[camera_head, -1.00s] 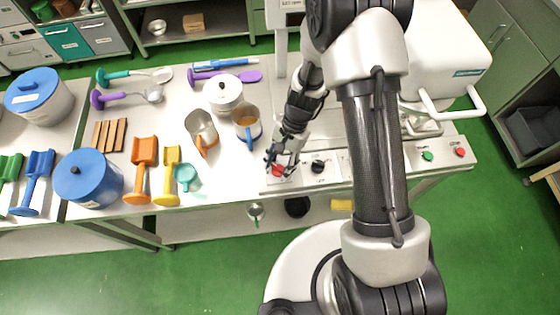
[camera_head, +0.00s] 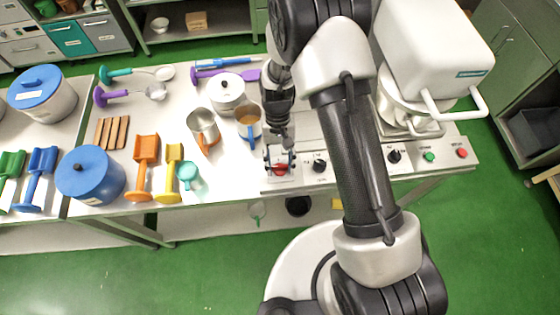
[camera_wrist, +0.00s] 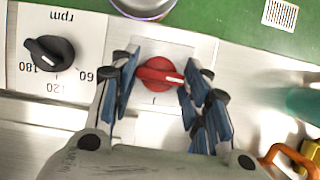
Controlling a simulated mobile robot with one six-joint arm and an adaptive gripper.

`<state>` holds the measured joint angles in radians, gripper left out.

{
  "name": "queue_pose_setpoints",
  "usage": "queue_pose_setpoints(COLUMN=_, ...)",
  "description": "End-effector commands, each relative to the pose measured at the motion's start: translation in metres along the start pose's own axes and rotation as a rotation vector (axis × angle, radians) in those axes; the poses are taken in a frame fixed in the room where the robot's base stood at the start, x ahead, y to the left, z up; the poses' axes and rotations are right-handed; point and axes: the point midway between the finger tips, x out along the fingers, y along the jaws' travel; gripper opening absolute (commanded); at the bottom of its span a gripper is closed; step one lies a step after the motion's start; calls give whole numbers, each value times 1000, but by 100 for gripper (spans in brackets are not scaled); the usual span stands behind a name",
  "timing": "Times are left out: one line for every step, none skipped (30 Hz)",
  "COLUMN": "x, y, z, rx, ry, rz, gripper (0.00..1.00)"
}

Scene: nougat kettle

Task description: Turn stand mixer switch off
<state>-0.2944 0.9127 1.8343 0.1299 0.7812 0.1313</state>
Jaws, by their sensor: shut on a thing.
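The red rotary switch (camera_head: 280,168) sits at the left end of the stand mixer's grey front panel. In the wrist view the red switch (camera_wrist: 158,73) lies between the blue-padded fingers of my gripper (camera_wrist: 158,88). Its grip bar runs roughly crosswise, with a white mark at the right end. My gripper (camera_head: 280,163) points down over the panel and is shut on the switch, one finger on each side. The labels around the switch are hidden or too small to read. The white stand mixer (camera_head: 436,40) stands behind the panel, partly covered by my arm.
A black rpm knob (camera_wrist: 50,53) is beside the switch; it also shows in the head view (camera_head: 319,166). Another black knob (camera_head: 394,156), a green button (camera_head: 429,156) and a red button (camera_head: 462,153) are farther right. A mug (camera_head: 249,122) stands close behind my gripper.

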Motion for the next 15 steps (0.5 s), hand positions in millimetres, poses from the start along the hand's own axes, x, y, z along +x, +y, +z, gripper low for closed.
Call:
queue_pose_setpoints(x=0, y=0, z=0, rx=-15, ry=0, rz=6, gripper=19)
queue_pose_setpoints(x=0, y=0, z=0, rx=-22, ry=0, rz=9, gripper=19)
queue_pose_setpoints(x=0, y=0, z=0, rx=-30, ry=0, rz=12, gripper=19)
queue_pose_setpoints(x=0, y=0, z=0, rx=-35, ry=0, rz=14, gripper=19)
queue_pose_setpoints(x=0, y=0, z=0, rx=-40, ry=0, rz=16, gripper=19)
queue_pose_setpoints(x=0, y=0, z=0, rx=-44, ry=0, rz=18, gripper=19)
queue_pose_setpoints(x=0, y=0, z=0, rx=-47, ry=0, rz=19, gripper=19)
queue_pose_setpoints(x=0, y=0, z=0, rx=-49, ry=0, rz=20, gripper=19)
queue_pose_setpoints(x=0, y=0, z=0, rx=-51, ry=-1, rz=21, gripper=19)
queue_pose_setpoints(x=0, y=0, z=0, rx=-52, ry=-1, rz=21, gripper=19)
queue_pose_setpoints(x=0, y=0, z=0, rx=-53, ry=-1, rz=21, gripper=19)
queue_pose_setpoints(x=0, y=0, z=0, rx=-54, ry=-1, rz=22, gripper=19)
queue_pose_setpoints(x=0, y=0, z=0, rx=-54, ry=0, rz=22, gripper=19)
queue_pose_setpoints(x=0, y=0, z=0, rx=-54, ry=-1, rz=22, gripper=19)
queue_pose_setpoints(x=0, y=0, z=0, rx=-54, ry=-1, rz=22, gripper=19)
